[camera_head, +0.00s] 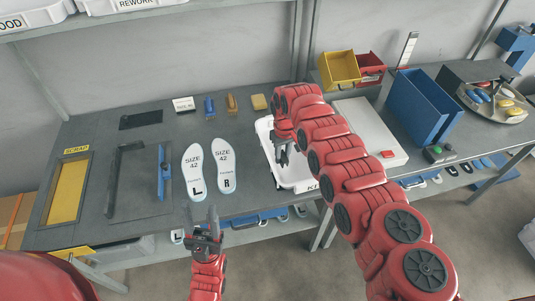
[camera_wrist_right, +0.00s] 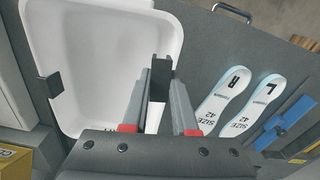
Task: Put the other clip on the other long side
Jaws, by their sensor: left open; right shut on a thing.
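The white tray (camera_head: 300,187) stands right of the insoles; its label is partly cut off by my right arm. In the right wrist view the tray (camera_wrist_right: 105,35) fills the left half. One black clip (camera_wrist_right: 48,87) sits on its long side away from the insoles. My right gripper (camera_head: 282,157) is shut on another black clip (camera_wrist_right: 160,76), at the long rim facing the insoles. I cannot tell whether this clip is seated on the rim or just above it. My left gripper (camera_head: 208,220) is open and empty near the table's front edge, below the insoles.
Two insoles, left (camera_head: 195,172) and right (camera_head: 224,165), lie beside the tray. A white box (camera_head: 370,135) stands right of the tray, with a blue bin (camera_head: 425,105) and a carousel (camera_head: 493,103) beyond.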

